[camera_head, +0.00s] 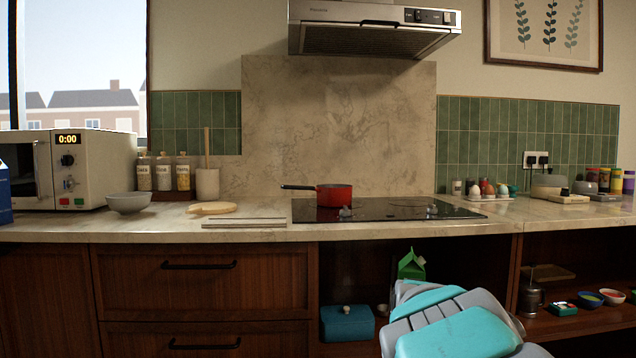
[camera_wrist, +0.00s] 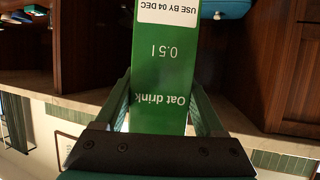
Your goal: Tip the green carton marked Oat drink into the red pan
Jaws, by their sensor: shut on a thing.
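The green carton (camera_head: 411,266) shows only its gabled top in the head view, upright, below counter height in front of the open shelving. My arm hides the rest of it. In the wrist view the carton (camera_wrist: 165,65) appears upside down, with "Oat drink", "0.5 l" and "USE BY 04 DEC" readable. My gripper (camera_wrist: 161,88) is shut on it, one finger along each side. The red pan (camera_head: 336,196) sits on the black hob (camera_head: 400,210), its dark handle pointing left. The pan is up and left of the carton in the head view; its inside is barely visible.
The counter's front edge (camera_head: 200,236) runs between carton and pan height. A range hood (camera_head: 370,30) hangs above the hob. A teal box (camera_head: 346,323) sits on the lower shelf. The hob's right half is clear.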

